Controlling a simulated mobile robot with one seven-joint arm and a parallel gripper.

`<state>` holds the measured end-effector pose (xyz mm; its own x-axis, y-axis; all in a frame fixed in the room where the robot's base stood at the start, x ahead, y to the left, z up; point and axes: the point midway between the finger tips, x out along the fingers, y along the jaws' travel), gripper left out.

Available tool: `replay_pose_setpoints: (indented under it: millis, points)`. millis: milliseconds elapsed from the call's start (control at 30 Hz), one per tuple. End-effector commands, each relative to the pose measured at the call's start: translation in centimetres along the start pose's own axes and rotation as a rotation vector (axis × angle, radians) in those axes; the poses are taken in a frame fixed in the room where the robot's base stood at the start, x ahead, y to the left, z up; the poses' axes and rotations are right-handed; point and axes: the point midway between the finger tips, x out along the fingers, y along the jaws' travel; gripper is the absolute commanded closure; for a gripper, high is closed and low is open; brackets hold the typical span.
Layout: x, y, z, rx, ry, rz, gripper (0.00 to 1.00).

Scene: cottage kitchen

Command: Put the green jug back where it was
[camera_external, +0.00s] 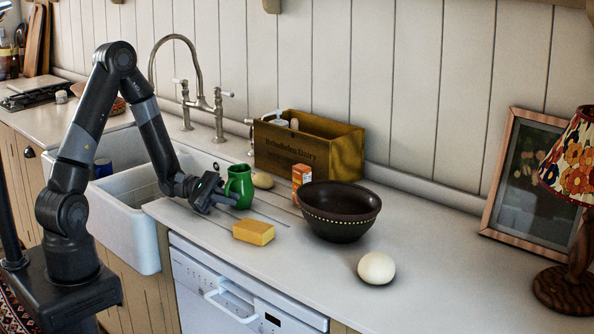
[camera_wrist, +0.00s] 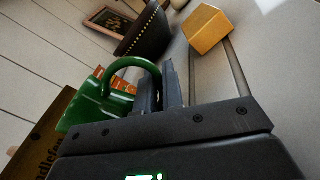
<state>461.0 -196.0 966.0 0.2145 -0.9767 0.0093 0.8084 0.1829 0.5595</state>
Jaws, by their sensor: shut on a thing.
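The green jug (camera_external: 241,180) is upright at the counter's left part, beside the sink and in front of the wooden crate. My gripper (camera_external: 230,198) reaches it from the left and is shut on its handle side. In the wrist view the jug (camera_wrist: 92,106) is at the left, and its handle loops over to my fingers (camera_wrist: 158,84). The fingers partly hide where they meet the handle. I cannot tell whether the jug's base touches the counter.
A yellow sponge (camera_external: 253,232) lies in front of the jug. A dark bowl (camera_external: 340,215) and an orange box (camera_external: 301,178) stand to the right. The wooden crate (camera_external: 335,155) is behind. A white round object (camera_external: 376,268) lies front right. The sink (camera_external: 130,215) is left.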

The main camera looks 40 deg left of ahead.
Motion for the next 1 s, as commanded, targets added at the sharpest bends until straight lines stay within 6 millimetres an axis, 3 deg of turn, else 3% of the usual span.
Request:
replay_pose_setpoints:
  millis: [200,233,500,833,1000]
  points:
    - [0.0,-0.1,-0.2,0.000,-0.001,0.000,1.00]
    - [0.0,-0.1,-0.2,0.000,0.000,0.000,0.92]
    - [0.0,-0.1,-0.2,0.000,0.000,0.000,0.71]
    - [-0.2,0.1,0.1,0.000,0.001,0.001,0.71]
    - [-3.1,0.1,-0.1,-0.001,0.004,0.005,0.71]
